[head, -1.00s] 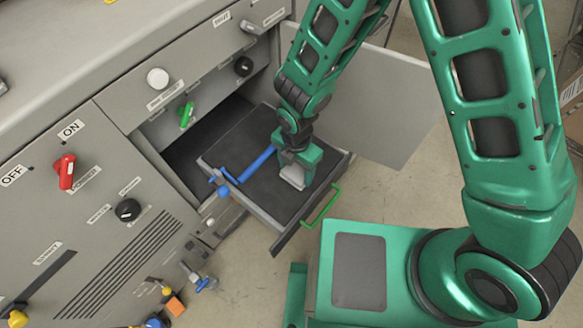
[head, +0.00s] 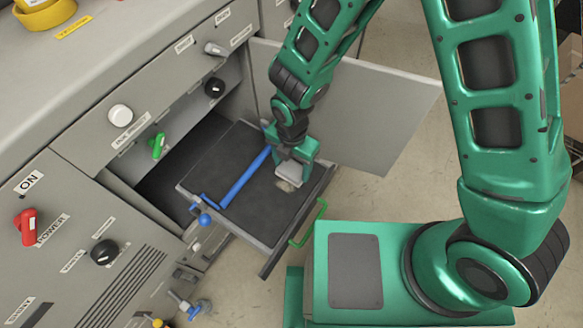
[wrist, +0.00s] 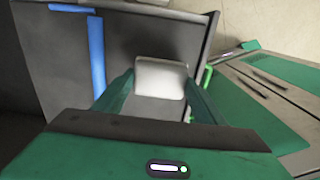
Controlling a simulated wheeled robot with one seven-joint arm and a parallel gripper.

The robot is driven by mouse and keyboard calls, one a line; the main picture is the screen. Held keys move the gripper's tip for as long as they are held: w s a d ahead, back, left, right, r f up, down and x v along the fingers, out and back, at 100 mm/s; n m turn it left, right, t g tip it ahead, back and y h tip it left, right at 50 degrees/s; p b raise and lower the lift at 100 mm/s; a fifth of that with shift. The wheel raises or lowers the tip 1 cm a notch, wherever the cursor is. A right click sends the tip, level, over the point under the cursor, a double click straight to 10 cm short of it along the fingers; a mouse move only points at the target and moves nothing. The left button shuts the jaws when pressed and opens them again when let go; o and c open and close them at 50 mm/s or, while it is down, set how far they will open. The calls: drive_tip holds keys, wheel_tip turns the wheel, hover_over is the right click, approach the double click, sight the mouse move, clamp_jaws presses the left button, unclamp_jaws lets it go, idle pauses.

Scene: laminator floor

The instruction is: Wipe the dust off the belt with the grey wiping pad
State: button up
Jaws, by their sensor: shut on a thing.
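My gripper (head: 294,156) is shut on the grey wiping pad (head: 289,173), which is low over the black belt surface (head: 235,205) of the pulled-out drawer. The pad appears to be on or just above the belt, near its outer right end; I cannot tell if it touches. A pale beige dust patch (head: 285,186) shows on the belt just below the pad in the head view. In the wrist view the light grey pad (wrist: 160,77) sits between the fingers, which hide part of the belt. No dust can be made out there.
A blue bar (head: 245,178) lies along the belt beside the pad. It also shows in the wrist view (wrist: 96,60). A green handle (head: 308,223) is on the drawer's front edge. An open grey door panel (head: 360,110) stands behind my arm. Knobs, including a red one (head: 27,226), cover the machine.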

sight(292, 168)
drive_tip(key=shift+r, duration=2.6)
